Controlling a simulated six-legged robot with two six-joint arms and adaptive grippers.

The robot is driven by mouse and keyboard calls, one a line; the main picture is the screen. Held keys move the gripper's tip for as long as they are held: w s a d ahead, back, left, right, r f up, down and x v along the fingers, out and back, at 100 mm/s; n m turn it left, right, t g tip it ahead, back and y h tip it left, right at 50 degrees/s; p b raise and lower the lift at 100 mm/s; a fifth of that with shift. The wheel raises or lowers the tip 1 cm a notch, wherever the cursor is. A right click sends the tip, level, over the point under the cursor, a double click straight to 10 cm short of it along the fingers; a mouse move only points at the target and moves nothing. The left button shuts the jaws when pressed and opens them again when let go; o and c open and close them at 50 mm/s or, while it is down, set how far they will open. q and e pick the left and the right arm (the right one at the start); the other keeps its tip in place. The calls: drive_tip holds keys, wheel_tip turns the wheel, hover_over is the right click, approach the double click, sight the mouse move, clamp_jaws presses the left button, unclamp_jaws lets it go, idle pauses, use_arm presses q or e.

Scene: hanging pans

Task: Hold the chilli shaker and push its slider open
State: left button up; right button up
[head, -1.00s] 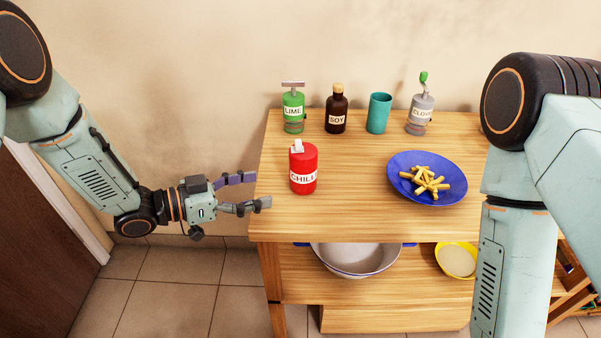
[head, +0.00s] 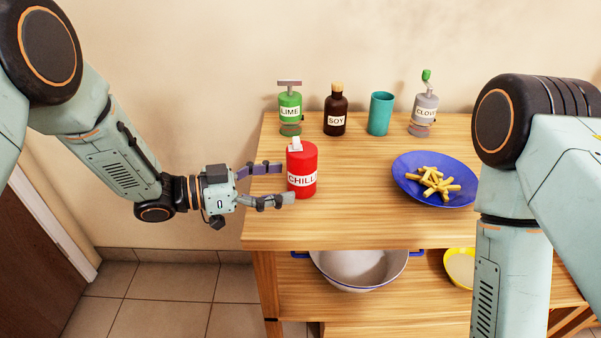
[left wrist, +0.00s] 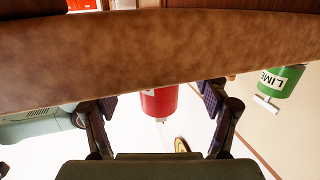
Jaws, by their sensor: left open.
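The red chilli shaker (head: 302,170) stands upright near the left part of the table top, its label facing me. Its small white slider (head: 296,144) sits on top, at the left of the lid; I cannot tell its exact position. My left gripper (head: 284,183) is open just left of the shaker, with its fingertips close to the shaker's left side. In the left wrist view, which is upside down, the shaker (left wrist: 159,101) shows between the two spread fingers. Whether a finger touches it I cannot tell. My right gripper is out of view.
A green lime bottle (head: 290,112), soy bottle (head: 336,114), teal cup (head: 380,114) and clove bottle (head: 424,112) stand along the back of the table (head: 350,225). A blue plate (head: 412,187) of fries lies right. Table between shaker and plate is clear.

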sight(296, 180)
use_arm(q)
drive_tip(key=d, duration=0.3)
drive_tip(key=shift+w+r, duration=0.1)
drive_tip(key=shift+w, duration=0.05)
drive_tip(key=shift+w+d+f, duration=0.2)
drive_tip(key=shift+w+d, duration=0.15)
drive_tip(key=shift+s+r, duration=0.1)
drive_tip(key=shift+s, duration=0.05)
drive_tip(key=shift+c, duration=0.3)
drive_tip(key=c, duration=0.9)
drive_tip(key=shift+c, duration=1.1)
drive_tip(key=o, duration=1.3)
drive_tip(key=shift+c, duration=0.2)
